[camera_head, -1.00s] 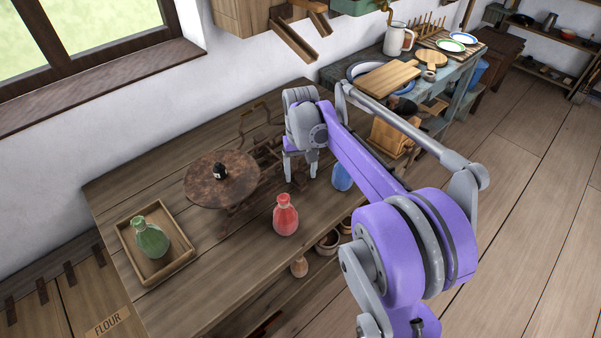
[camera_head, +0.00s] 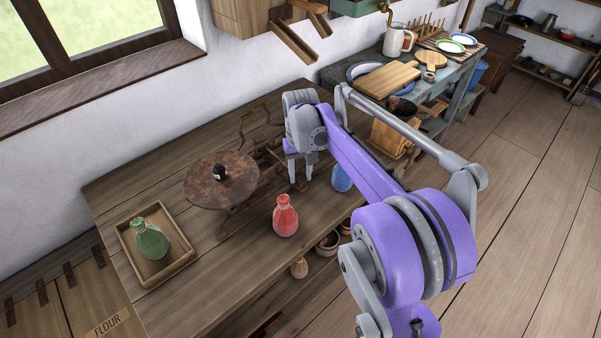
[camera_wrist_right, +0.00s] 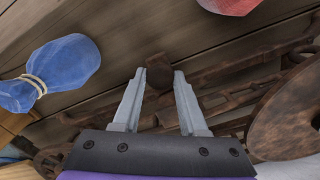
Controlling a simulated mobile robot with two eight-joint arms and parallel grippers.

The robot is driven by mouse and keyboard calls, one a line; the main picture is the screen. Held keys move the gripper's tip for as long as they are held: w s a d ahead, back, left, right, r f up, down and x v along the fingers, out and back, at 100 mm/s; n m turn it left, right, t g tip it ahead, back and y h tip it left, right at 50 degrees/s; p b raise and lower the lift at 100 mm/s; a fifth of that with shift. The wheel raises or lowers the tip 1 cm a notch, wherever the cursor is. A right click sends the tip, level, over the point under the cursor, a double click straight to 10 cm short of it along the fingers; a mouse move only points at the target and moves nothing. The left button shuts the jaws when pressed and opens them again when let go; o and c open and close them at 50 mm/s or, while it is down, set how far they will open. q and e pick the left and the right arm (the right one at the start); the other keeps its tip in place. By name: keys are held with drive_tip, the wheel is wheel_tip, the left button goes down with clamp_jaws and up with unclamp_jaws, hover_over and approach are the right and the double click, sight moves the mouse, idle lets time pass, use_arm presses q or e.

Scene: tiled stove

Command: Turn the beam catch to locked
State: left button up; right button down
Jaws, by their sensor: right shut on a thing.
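My right gripper (camera_head: 301,178) points down over the rusty iron balance scale on the wooden table. In the right wrist view, its two fingers (camera_wrist_right: 160,76) are shut on a small brown block (camera_wrist_right: 160,70), which I take to be the handle of the beam catch. The scale's bars and beam (camera_wrist_right: 225,92) run beside the fingers. Its round rusty pan (camera_head: 205,190) lies to the left of the gripper and carries a small black object (camera_head: 220,173). In the head view the catch is mostly hidden by the gripper, and its angle is unclear. My left gripper is not in view.
A red bottle-shaped bag (camera_head: 285,217) stands in front of the scale, and a blue one (camera_wrist_right: 55,72) stands close to the gripper. A green one (camera_head: 150,240) sits in a wooden tray (camera_head: 172,271) at left. The table front (camera_head: 235,270) is clear.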

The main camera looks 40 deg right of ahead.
sight(300, 177)
drive_tip(key=n+p, duration=0.1)
drive_tip(key=n, duration=0.1)
drive_tip(key=shift+n, duration=0.3)
drive_tip(key=shift+n+p, duration=0.3)
drive_tip(key=shift+n, duration=1.2)
drive_tip(key=shift+c, duration=2.2)
unclamp_jaws()
wheel_tip(300, 177, up, 11)
drive_tip(key=p, duration=0.1)
